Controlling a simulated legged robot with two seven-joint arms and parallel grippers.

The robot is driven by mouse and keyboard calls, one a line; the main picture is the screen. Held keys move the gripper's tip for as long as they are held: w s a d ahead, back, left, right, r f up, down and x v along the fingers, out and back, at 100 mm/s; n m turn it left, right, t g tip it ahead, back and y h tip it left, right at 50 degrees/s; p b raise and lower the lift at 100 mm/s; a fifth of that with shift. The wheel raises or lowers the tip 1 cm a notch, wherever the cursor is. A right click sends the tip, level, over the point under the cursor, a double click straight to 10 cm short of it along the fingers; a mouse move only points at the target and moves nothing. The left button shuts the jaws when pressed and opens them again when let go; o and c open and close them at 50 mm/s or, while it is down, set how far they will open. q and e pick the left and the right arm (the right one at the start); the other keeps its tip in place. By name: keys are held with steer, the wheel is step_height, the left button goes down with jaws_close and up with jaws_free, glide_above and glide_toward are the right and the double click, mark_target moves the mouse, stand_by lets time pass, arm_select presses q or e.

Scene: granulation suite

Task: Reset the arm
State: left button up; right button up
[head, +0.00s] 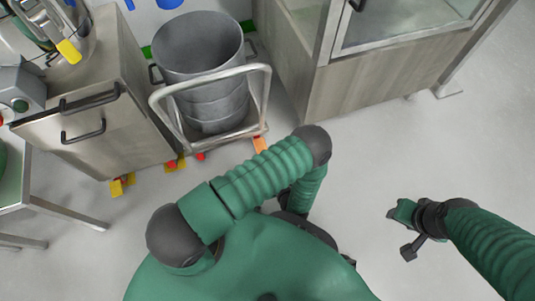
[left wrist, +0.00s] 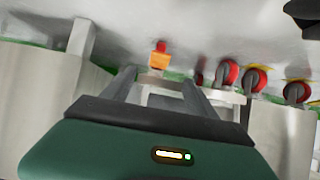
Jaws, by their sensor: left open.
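My left gripper (left wrist: 158,84) shows in the left wrist view with its two grey fingers apart and nothing held between them. Its green body fills the bottom of that view. In the head view my left arm is folded, and its gripper is hidden behind the arm and my green body. My right gripper (head: 398,217) is in the head view at the right, over bare floor and apart from any furniture. It is small there, and its jaw opening cannot be made out.
A metal drum (head: 200,55) stands on a wheeled cart (head: 212,83) ahead. A steel cabinet (head: 100,130) is on the left and a glass-topped cabinet (head: 385,85) on the right. Red casters (left wrist: 255,79) show in the left wrist view. Floor at the right is clear.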

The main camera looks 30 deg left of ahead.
arm_select(q)
steer(key=shift+v, duration=1.15)
arm_select(e)
steer(key=shift+r, duration=0.5)
